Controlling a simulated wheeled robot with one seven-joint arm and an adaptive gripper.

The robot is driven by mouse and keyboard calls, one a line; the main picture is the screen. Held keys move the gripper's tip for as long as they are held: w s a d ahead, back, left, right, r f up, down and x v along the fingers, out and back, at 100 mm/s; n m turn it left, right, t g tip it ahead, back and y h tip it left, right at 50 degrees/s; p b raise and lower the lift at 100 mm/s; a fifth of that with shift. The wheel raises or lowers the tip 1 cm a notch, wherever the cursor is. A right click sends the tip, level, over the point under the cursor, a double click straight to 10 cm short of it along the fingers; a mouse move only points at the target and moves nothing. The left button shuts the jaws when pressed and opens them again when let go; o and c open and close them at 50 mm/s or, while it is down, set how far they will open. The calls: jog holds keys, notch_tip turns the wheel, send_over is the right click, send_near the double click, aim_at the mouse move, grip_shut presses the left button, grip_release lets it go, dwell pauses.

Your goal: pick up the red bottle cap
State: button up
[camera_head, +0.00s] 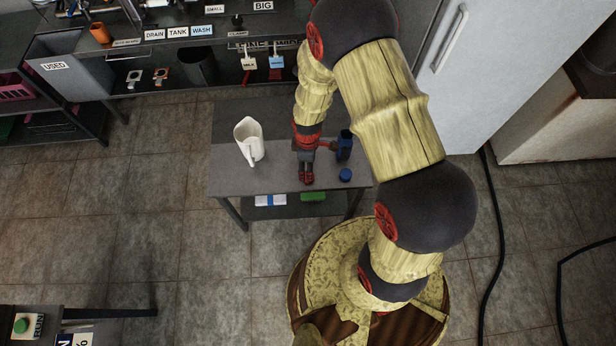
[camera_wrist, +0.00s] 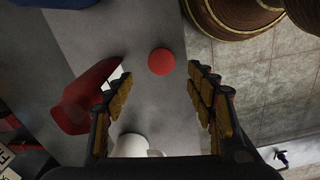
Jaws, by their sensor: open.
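The red bottle cap (camera_wrist: 161,61) is a small round disc lying on the grey bench top in the wrist view. It shows between my fingertips in the picture, near their ends, with bench visible around it. My gripper (camera_wrist: 160,74) is open, one finger on each side, with nothing held. In the head view my gripper (camera_head: 306,177) points down over the grey bench (camera_head: 275,179). I cannot clearly pick out the red cap there; my gripper likely covers it.
A white pitcher (camera_head: 249,141) stands left of my gripper on the bench. A dark blue container (camera_head: 344,146) and a blue cap (camera_head: 345,175) are to the right. A larger red object (camera_wrist: 85,98) lies beside my left finger in the wrist view.

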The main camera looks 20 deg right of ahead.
notch_tip(320, 180, down, 7)
jog(key=b, duration=0.2)
jog(key=shift+a+r+b, duration=0.1)
jog(key=shift+r+b, duration=0.05)
jog(key=shift+b, duration=0.15)
jog(key=shift+r, duration=0.1)
jog(key=shift+c, duration=0.8)
jog(key=c, duration=0.7)
